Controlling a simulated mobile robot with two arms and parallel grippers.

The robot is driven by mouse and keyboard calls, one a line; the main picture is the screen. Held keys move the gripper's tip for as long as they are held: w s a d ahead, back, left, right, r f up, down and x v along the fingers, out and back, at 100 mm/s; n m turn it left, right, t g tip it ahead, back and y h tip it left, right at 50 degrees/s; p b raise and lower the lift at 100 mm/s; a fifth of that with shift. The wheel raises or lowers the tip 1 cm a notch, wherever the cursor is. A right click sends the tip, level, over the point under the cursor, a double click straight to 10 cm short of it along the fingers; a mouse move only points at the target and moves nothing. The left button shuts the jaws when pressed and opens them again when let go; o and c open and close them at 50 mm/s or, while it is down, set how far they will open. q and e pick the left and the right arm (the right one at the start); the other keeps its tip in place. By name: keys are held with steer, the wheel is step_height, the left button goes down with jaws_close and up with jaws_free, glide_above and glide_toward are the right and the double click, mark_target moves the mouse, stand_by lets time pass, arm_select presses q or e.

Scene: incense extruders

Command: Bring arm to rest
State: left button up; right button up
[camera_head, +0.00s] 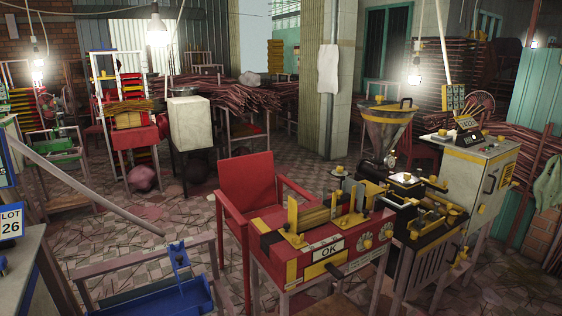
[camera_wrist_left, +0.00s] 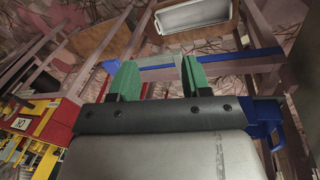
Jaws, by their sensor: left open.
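My left gripper (camera_wrist_left: 159,76) shows in the left wrist view, with two green fingers spread apart and nothing held between them. Past the fingertips are a grey and blue rail and the patterned floor, apart from the fingers as far as I can tell. Neither gripper can be made out in the head view. My right gripper is in neither view.
In the head view, a red machine table (camera_head: 317,253) with yellow fittings stands front centre, beside a red chair (camera_head: 247,181). A blue tray (camera_head: 160,300) is at the lower left. A metal hopper (camera_head: 386,125) stands right of centre. Tiled floor is open at middle left.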

arm_select(q)
steer(key=s+d+r+m+t+y, duration=0.1)
steer(key=s+d+r+m, duration=0.15)
steer(key=s, duration=0.65)
steer(key=s+d+r+m, duration=0.1)
steer(key=s+d+r, duration=0.15)
steer(key=s, duration=0.55)
steer(key=s+d+r+m+t+y, duration=0.1)
steer(key=s+d+m, duration=0.15)
steer(key=s, duration=0.65)
step_height(320, 180, down, 24)
steer(key=g, duration=0.1)
steer(key=s+a+f+g, duration=0.1)
steer(key=s+a+f, duration=0.1)
steer(key=s+f, duration=1.4)
steer(key=shift+s+f+g, duration=0.4)
steer(key=shift+f, duration=0.55)
steer(key=shift+a, duration=0.1)
